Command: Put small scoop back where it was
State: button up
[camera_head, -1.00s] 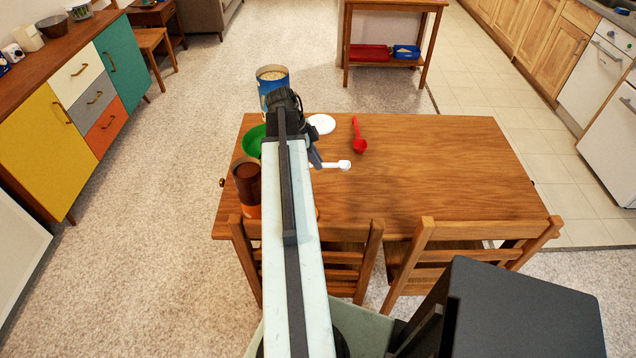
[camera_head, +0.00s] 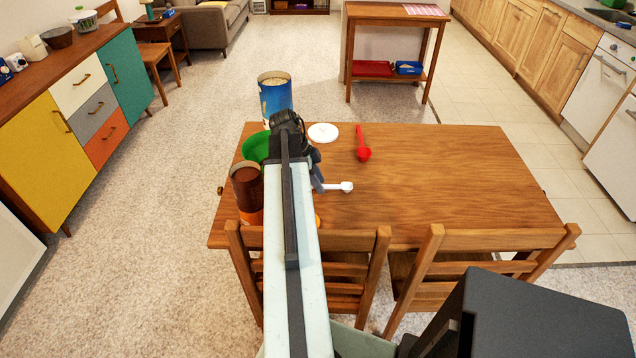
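A white scoop (camera_head: 340,187) shows just right of my gripper (camera_head: 318,182), its round bowl pointing right over the wooden table. Its handle runs into the dark fingers, and it moves with them, so my gripper appears shut on it. My arm hides most of the fingers and the handle's end. Whether the scoop touches the tabletop is hard to tell. A red scoop (camera_head: 363,150) lies on the table farther back, bowl toward me. The pictures do not settle which one is the small scoop.
On the table (camera_head: 450,180) are a blue canister (camera_head: 274,92), a white lid (camera_head: 323,132), a green bowl (camera_head: 254,147) and a brown container (camera_head: 246,186) by my arm. An orange edge (camera_head: 318,221) peeks out beside my arm. Chairs (camera_head: 480,240) line the near side. The table's right half is clear.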

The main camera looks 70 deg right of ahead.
jog(key=shift+r, duration=0.1)
jog(key=shift+r+p, duration=0.3)
jog(key=shift+p, duration=0.1)
jog(key=p+v, duration=1)
jog(key=v, duration=0.1)
jog(key=shift+w+r+p, duration=0.2)
jog(key=shift+p, duration=0.1)
jog(key=shift+a, duration=0.1)
